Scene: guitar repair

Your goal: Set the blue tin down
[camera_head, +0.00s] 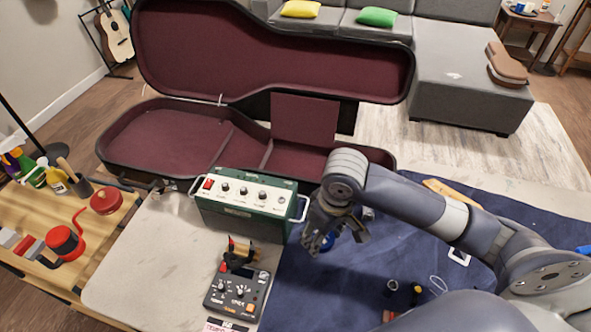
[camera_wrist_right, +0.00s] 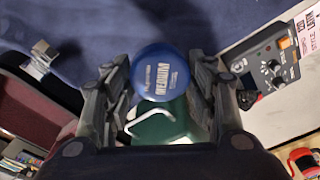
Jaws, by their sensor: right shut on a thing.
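The blue tin (camera_wrist_right: 161,80) shows its round lid with white lettering in the right wrist view, between the two fingers of my right gripper (camera_wrist_right: 160,92). The fingers are shut on its sides. In the head view my right gripper (camera_head: 333,236) points down over the dark blue mat (camera_head: 320,290), just right of the green amplifier. Only a sliver of the tin (camera_head: 328,243) shows there behind the fingers. I cannot tell whether its base touches the mat. My left gripper is not in view.
The green amplifier (camera_head: 243,211) with side handles stands close left of the gripper. A black pedal (camera_head: 238,292) lies in front of it. The open guitar case (camera_head: 165,139) is behind. Small parts (camera_head: 405,292) lie front right on the mat; its front middle is mostly clear.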

